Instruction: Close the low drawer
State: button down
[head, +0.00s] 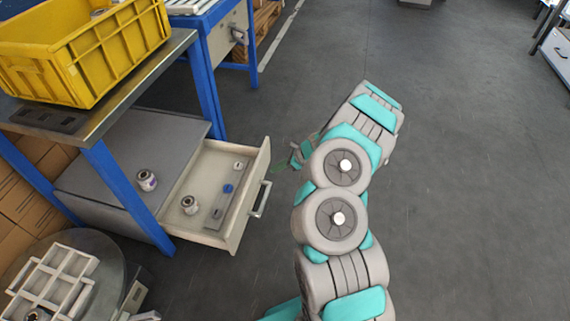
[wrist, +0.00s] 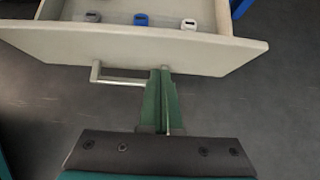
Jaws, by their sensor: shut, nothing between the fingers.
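The low drawer (head: 250,206) under the workbench stands pulled out, with several small items inside. Its front panel also shows across the top of the wrist view (wrist: 120,50). A metal bar handle (head: 261,199) is on the front panel; in the wrist view the handle (wrist: 118,79) runs to the left of my fingers. My gripper (wrist: 164,75) is shut and empty, its green fingertips at the drawer front beside the right end of the handle. I cannot tell whether they touch it. In the head view my gripper (head: 298,157) is partly hidden by my arm.
The grey cabinet top (head: 130,135) carries a small canister (head: 147,180). Above it, a yellow crate (head: 95,55) sits on the blue-legged workbench (head: 160,65). A round stand with a white rack (head: 55,278) is at lower left. The floor to the right is clear.

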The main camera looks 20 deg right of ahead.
aim_at(257, 169)
jog(key=shift+w+a+f, duration=0.25)
jog(key=shift+w+a, duration=0.5)
jog(key=shift+a, duration=0.2)
jog(key=shift+w+a+f, duration=0.2)
jog(key=shift+w+a, duration=0.55)
jog(key=shift+a, duration=0.2)
jog(key=shift+a, duration=0.1)
jog(key=shift+w+a, duration=0.25)
jog(key=shift+a, duration=0.05)
jog(key=w+a+b, duration=0.2)
jog(key=w+a, duration=1)
jog(key=a, duration=0.5)
jog(key=shift+w+b, duration=0.4)
